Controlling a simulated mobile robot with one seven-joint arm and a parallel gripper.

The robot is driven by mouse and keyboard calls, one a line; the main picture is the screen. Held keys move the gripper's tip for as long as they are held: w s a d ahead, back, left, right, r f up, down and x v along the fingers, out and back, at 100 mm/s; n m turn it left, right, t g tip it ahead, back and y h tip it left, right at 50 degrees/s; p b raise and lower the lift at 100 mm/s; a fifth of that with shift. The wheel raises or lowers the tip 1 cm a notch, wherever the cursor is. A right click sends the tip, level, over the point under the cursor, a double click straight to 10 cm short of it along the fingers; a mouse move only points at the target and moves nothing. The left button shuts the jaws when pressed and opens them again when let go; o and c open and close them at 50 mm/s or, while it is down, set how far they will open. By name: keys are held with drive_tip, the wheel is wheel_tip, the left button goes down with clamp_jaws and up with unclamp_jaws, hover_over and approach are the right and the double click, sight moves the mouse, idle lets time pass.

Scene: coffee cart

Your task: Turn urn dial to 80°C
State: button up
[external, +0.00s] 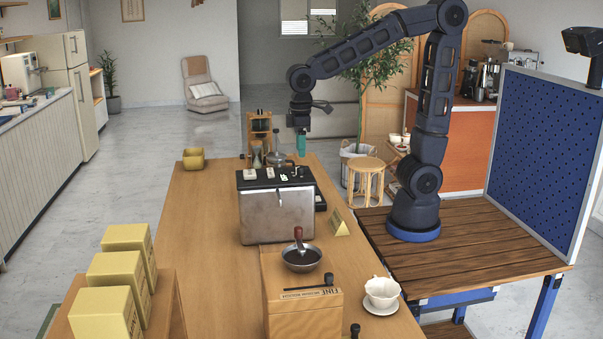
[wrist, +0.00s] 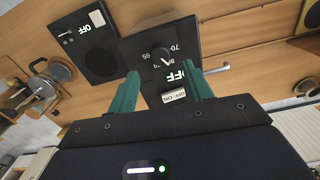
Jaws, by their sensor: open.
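In the wrist view, a black control panel (wrist: 150,72) carries a round black dial (wrist: 160,53) with a light pointer mark. Numbers including 70 are printed beside the dial, but the exact setting is too small to read. A lit OFF display (wrist: 176,77) and a pale OFF/ON switch (wrist: 174,97) sit on the same panel. My gripper (wrist: 160,70) is open, its two teal fingers apart on either side of the panel, with nothing between them. In the external view, my gripper (external: 301,146) hangs above the table behind the steel box (external: 275,217) with black top.
A second black unit (wrist: 88,46) with a lit OFF sign and a glass kettle (wrist: 42,85) are at left in the wrist view. The table's left side is mostly clear.

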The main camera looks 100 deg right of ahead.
sight(303, 166)
wheel_tip(303, 166, up, 5)
drive_tip(key=shift+f, duration=0.1)
drive_tip(key=shift+s, duration=0.1)
idle(0.5)
drive_tip(key=s+d+f+t, duration=0.1)
drive_tip(key=s+t, duration=0.3)
drive_tip(key=s, duration=1.3)
drive_tip(key=shift+s+f+n+t, duration=0.2)
drive_tip(key=shift+s+n+t, duration=0.1)
drive_tip(key=shift+n, duration=0.1)
idle(1.8)
